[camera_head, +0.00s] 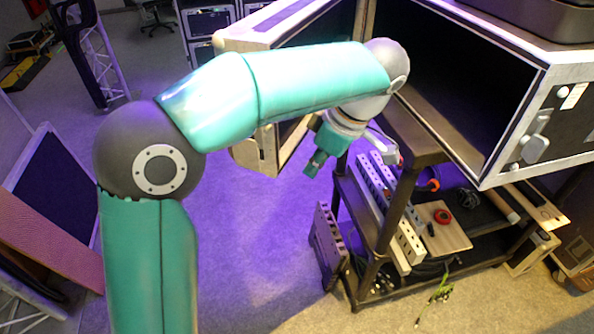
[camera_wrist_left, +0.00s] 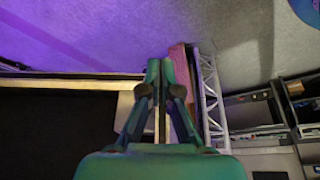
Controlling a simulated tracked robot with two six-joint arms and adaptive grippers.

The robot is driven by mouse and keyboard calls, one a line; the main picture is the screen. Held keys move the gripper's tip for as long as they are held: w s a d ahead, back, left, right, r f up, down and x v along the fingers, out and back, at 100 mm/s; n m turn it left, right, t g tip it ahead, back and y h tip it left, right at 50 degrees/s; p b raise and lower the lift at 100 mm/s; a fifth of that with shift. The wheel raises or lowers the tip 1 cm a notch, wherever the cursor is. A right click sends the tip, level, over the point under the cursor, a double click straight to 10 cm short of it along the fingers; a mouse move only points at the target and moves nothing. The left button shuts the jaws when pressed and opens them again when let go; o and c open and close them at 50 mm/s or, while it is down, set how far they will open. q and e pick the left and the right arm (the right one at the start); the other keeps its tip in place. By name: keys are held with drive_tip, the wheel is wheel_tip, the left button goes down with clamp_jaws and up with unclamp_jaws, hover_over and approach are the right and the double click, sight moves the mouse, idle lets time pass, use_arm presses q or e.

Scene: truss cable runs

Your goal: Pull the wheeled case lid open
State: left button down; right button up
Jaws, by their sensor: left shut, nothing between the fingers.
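The case (camera_head: 510,75) rests on a dark cart at the right, with its dark hollow inside showing. Its lid (camera_head: 262,38), a pale-edged panel, stands swung out from the case at a wide angle. My left arm crosses in front of the lid and hides its middle. My left gripper (camera_head: 313,165) is shut and empty, near the lid's lower edge and between lid and cart. In the left wrist view its fingertips (camera_wrist_left: 160,66) meet beside a dark panel with a pale edge (camera_wrist_left: 70,80), which looks like the lid. Whether they touch it I cannot tell. My right gripper is out of view.
The cart (camera_head: 395,230) holds pale power strips (camera_head: 378,185), a board (camera_head: 440,228) with a red ring, and cables. Carpet (camera_head: 235,240) lies clear in the middle. Truss (camera_head: 105,55) and panels stand left.

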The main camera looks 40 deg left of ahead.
use_arm(q)
drive_tip(key=shift+s+a+f+p, duration=0.2)
drive_tip(key=shift+a+f, duration=0.25)
drive_tip(key=shift+a, duration=0.4)
drive_tip(key=shift+s+a+f+p, duration=0.15)
drive_tip(key=shift+a+f, duration=0.25)
drive_tip(key=shift+a, duration=0.4)
drive_tip(key=shift+s+a+f+p, duration=0.1)
drive_tip(key=shift+a+f+p, duration=0.1)
drive_tip(key=shift+a+f, duration=0.45)
drive_tip(key=shift+a+r, duration=0.2)
drive_tip(key=shift+r, duration=0.05)
